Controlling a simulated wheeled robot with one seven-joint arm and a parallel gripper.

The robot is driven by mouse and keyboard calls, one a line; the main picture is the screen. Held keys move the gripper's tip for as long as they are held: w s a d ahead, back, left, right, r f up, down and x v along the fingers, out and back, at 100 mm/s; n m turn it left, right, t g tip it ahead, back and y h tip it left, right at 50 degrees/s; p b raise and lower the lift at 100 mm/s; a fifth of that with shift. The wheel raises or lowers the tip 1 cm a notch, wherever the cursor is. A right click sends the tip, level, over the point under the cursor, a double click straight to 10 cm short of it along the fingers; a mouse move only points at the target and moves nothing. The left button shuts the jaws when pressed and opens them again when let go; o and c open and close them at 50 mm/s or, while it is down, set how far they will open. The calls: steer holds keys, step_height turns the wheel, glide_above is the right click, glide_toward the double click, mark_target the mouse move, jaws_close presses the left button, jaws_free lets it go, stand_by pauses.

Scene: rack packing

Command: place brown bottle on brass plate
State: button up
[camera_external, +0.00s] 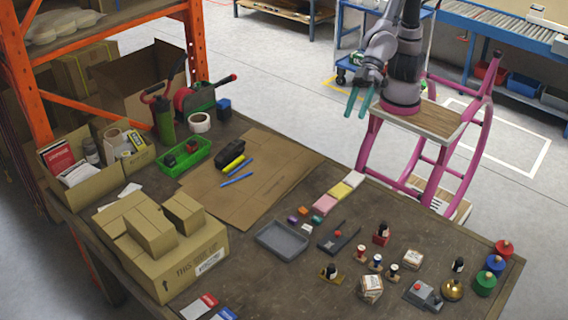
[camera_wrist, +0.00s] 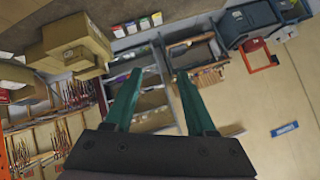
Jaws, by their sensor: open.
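My gripper (camera_external: 359,103) is raised beyond the far edge of the workbench, open and empty. Its two green fingers also show spread apart in the wrist view (camera_wrist: 158,82). Small dark bottle-like items stand on the right part of the bench: one dark item (camera_external: 458,265) near the right edge, and another (camera_external: 331,270) that seems to stand on a flat brass-coloured base. I cannot tell for sure which is the brown bottle. A round, shiny brass-coloured object (camera_external: 452,290) sits near the right front; I cannot tell whether it is a plate. The gripper is far from all of these.
The bench also holds a grey tray (camera_external: 282,240), several stamps, a grey device (camera_external: 423,295), and red, blue and green round items (camera_external: 495,265) at the right edge. Cardboard boxes (camera_external: 160,250) stand at the left. A pink-framed stand (camera_external: 420,150) is behind the bench.

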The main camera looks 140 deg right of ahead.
steer(key=s+d+r+g, duration=0.1)
steer(key=s+d, duration=0.1)
steer(key=s, duration=0.8)
steer(key=s+d+r+g, duration=0.1)
steer(key=s+d+r, duration=0.1)
steer(key=s, duration=0.9)
steer(key=s+d+r+m+g, duration=0.1)
steer(key=s+d, duration=0.3)
steer(key=s, duration=0.6)
steer(key=shift+s+d+r, duration=0.15)
steer(key=shift+s+d, duration=0.1)
